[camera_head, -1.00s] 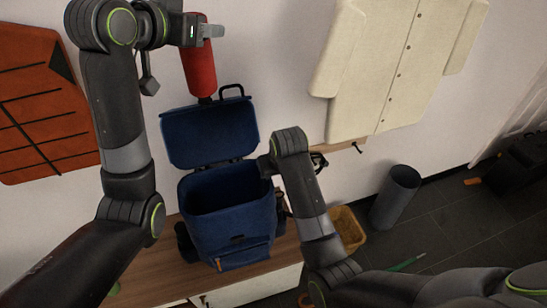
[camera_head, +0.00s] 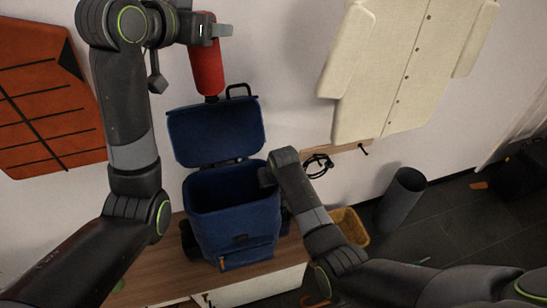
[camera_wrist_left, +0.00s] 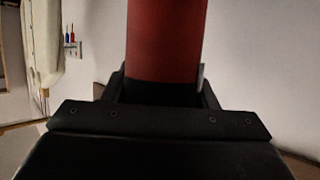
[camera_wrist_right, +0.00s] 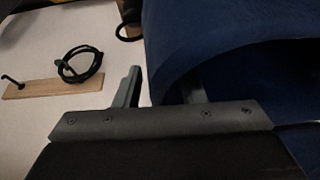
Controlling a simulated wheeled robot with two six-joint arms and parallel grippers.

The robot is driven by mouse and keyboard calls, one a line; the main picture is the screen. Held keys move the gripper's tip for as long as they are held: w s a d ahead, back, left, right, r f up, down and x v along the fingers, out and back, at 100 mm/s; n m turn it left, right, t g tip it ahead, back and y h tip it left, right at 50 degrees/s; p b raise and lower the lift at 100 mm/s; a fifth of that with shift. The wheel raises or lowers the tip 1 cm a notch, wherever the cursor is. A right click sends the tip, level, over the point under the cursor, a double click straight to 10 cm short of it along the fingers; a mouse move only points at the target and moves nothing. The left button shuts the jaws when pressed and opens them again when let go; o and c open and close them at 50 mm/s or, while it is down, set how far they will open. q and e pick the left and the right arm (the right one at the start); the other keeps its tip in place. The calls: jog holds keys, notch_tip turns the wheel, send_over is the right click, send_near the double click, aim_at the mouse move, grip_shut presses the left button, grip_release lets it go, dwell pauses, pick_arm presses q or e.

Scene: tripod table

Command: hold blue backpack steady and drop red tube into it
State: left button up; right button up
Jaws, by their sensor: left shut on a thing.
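The blue backpack (camera_head: 235,230) stands upright on the wooden bench with its lid (camera_head: 216,132) folded back against the wall and its mouth open. My left gripper (camera_head: 214,30) is shut on the red tube (camera_head: 207,68) near its upper end. The tube hangs upright above the lid, behind the mouth; it fills the middle of the left wrist view (camera_wrist_left: 166,40). My right gripper (camera_head: 268,178) is at the backpack's right rim. In the right wrist view its fingers (camera_wrist_right: 162,90) stand apart, one outside the blue wall (camera_wrist_right: 230,50), the other partly hidden by it.
The wooden bench (camera_head: 150,255) is under the backpack. A dark grey bin (camera_head: 400,200) and a yellow basket (camera_head: 350,228) stand to the right. A hook board with a black cable (camera_head: 318,165), a cream jacket (camera_head: 400,70) and an orange item (camera_head: 45,100) are on the wall.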

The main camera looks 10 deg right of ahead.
jog(key=shift+w+f, duration=0.15)
jog(key=shift+f, duration=0.15)
grip_shut()
dwell(1.4)
